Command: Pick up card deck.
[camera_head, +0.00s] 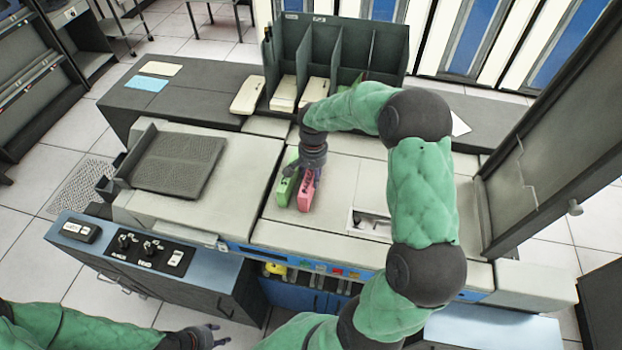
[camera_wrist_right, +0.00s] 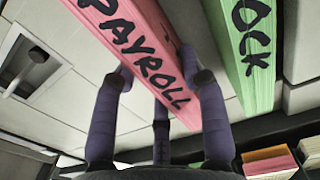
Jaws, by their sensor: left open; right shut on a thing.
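A pink card deck (camera_head: 306,194) marked PAYROLL is on or just above the pale top of the machine; I cannot tell if it touches. It also fills the middle of the right wrist view (camera_wrist_right: 135,45). My right gripper (camera_head: 302,174) is shut on it, with fingers on both sides in the wrist view (camera_wrist_right: 160,80). A green card deck (camera_head: 284,190) stands beside it to the left, its label ending in OCK in the wrist view (camera_wrist_right: 247,60). My left gripper (camera_head: 207,336) is open and empty at the bottom, below the control panel.
A dark divider rack (camera_head: 375,45) stands at the back, with cream decks (camera_head: 284,94) in front of its slots. A grey ridged tray (camera_head: 180,163) lies left. A control panel (camera_head: 125,248) is front left. A recessed opening (camera_head: 368,225) lies right of the decks.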

